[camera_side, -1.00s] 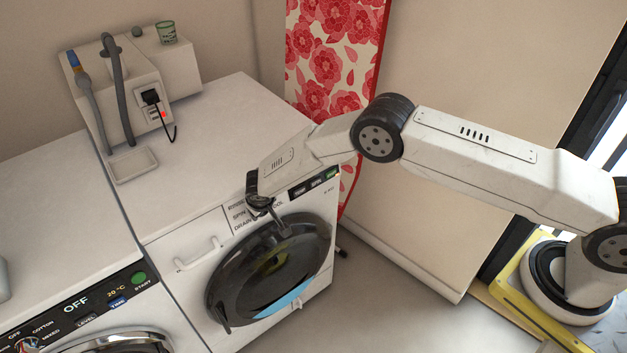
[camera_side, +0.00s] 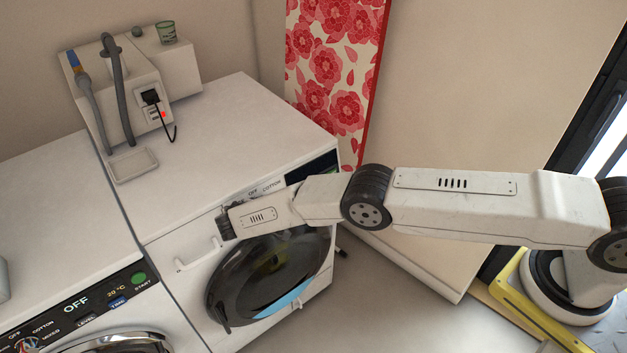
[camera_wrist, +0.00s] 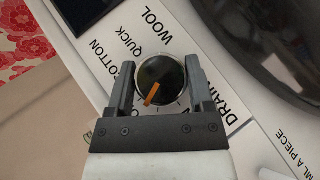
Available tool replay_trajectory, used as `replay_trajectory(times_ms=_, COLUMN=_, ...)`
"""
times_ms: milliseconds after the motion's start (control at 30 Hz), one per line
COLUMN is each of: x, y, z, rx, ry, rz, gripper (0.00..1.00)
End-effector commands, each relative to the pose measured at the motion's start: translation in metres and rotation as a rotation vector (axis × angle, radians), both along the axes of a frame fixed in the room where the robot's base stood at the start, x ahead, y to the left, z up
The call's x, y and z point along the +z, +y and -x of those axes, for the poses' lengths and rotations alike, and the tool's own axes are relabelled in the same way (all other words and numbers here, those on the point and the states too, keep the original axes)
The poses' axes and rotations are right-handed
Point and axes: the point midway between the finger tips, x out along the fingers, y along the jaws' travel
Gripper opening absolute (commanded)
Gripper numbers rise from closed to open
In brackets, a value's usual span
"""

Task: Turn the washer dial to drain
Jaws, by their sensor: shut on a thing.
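The round black washer dial (camera_wrist: 163,72) with an orange pointer sits between the two fingers of my gripper (camera_wrist: 160,66) in the wrist view. My gripper is shut on the dial. The pointer aims down and slightly left in that view, toward my gripper's base; which label it meets is hidden. The DRAIN label (camera_wrist: 233,102) is at the right, partly covered by a finger. In the side view my gripper (camera_side: 225,223) is at the left part of the washer (camera_side: 230,120) front panel, and the dial is hidden behind it.
The dark round door (camera_side: 270,275) lies just below my gripper in the side view. A white handle (camera_side: 198,256) is close at its left. A second machine (camera_side: 75,310) stands at the left. A floral board (camera_side: 335,70) stands behind the washer.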

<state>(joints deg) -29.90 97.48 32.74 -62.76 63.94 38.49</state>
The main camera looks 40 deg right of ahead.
Motion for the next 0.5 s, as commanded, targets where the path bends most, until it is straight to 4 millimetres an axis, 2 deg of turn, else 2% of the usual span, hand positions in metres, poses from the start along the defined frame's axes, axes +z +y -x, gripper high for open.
replay_trajectory(times_ms=500, x=-0.0004, y=0.0013, z=0.0004, rx=0.042, ry=0.001, rz=0.151, gripper=0.09)
